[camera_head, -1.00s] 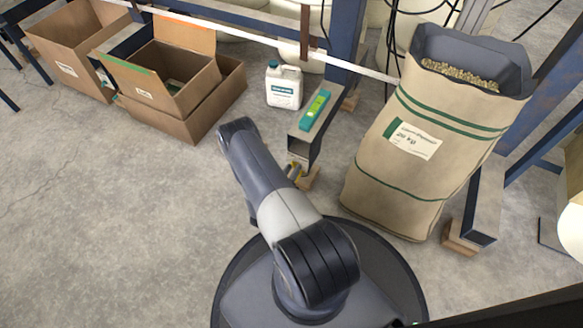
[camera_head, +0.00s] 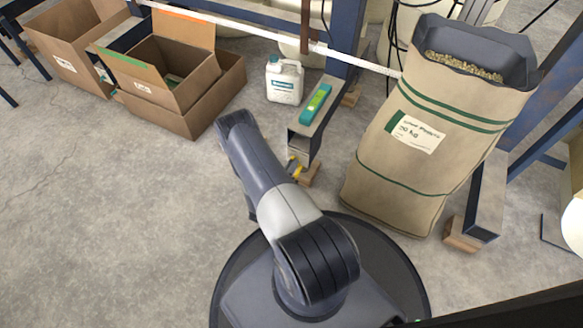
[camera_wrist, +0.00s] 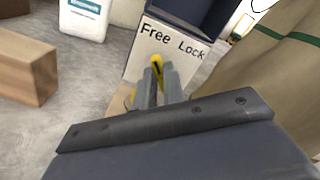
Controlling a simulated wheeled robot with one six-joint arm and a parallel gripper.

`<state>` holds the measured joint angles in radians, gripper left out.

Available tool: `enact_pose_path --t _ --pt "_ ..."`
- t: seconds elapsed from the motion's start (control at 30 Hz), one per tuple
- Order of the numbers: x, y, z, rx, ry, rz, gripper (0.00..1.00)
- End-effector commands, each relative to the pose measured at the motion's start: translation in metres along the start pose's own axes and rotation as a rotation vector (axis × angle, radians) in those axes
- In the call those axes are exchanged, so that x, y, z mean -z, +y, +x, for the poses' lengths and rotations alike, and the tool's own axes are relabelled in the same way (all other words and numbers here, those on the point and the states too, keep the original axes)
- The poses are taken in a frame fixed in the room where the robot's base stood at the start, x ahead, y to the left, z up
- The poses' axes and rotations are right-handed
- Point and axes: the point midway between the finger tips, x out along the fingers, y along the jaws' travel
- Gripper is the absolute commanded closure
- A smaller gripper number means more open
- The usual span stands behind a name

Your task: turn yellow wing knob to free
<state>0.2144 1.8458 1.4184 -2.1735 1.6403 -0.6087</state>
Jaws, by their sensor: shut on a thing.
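The yellow wing knob (camera_wrist: 156,62) is on the end face of a dark blue beam, below the printed words "Free" on the left and "Lock" on the right. Its visible upper end lies under the word "Free". My gripper (camera_wrist: 158,84) is shut on the knob, and its grey fingers hide much of it. The knob's exact angle is hard to tell.
A green-teal level (camera_head: 316,103) lies on top of the beam (camera_head: 304,141). A white jug (camera_head: 284,80) stands behind it to the left. A large tan sack (camera_head: 400,165) stands close on the right. Cardboard boxes (camera_head: 165,115) are at the back left. The floor at left is clear.

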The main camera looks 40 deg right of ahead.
Motion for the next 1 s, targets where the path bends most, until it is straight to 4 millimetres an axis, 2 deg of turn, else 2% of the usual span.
enact_pose_path --t 0.2,0.47,0.5,0.73,1.0 --pt "0.0000 0.0014 0.0002 0.000 -0.002 -0.089 1.00" --pt "-0.0006 0.0009 0.0001 -0.001 -0.002 -0.092 1.00" --pt "-0.0006 0.0009 0.0001 -0.001 -0.002 -0.092 0.88" --pt "-0.0004 0.0008 0.0001 0.000 -0.001 -0.091 0.69" --pt "-0.0004 0.0013 -0.0006 -0.001 -0.001 -0.091 0.68"
